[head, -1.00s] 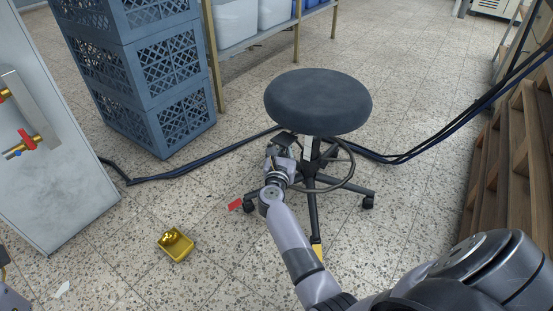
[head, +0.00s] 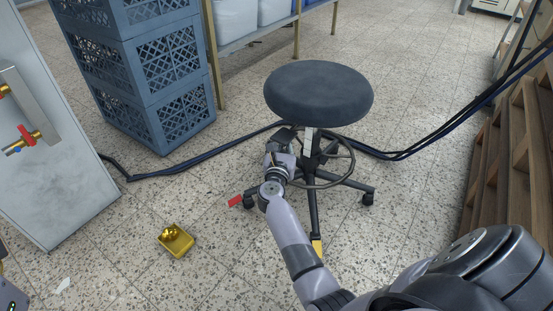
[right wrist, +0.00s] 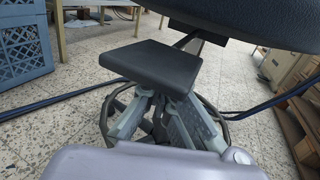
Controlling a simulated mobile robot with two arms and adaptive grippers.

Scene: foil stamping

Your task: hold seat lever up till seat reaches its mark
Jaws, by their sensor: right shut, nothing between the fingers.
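The round dark stool seat (head: 318,92) stands on a column with a pale strip (head: 308,143) showing below the seat. The seat lever is a flat black paddle (right wrist: 150,64) under the seat, and it also shows in the head view (head: 285,135). My right gripper (right wrist: 156,95) is shut with nothing between its fingers. Its fingertips are directly beneath the paddle and seem to touch its underside; the contact itself is hidden. In the head view my right gripper (head: 280,150) is left of the column. I cannot make out the seat's mark. My left gripper is not in view.
A foot ring (head: 345,165) circles the column. Blue crates (head: 140,85) are stacked at the left, near a grey cabinet (head: 60,170). Dark cables (head: 210,158) cross the floor behind the stool. A small yellow tray (head: 178,248) is on the floor; wooden steps (head: 505,180) stand right.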

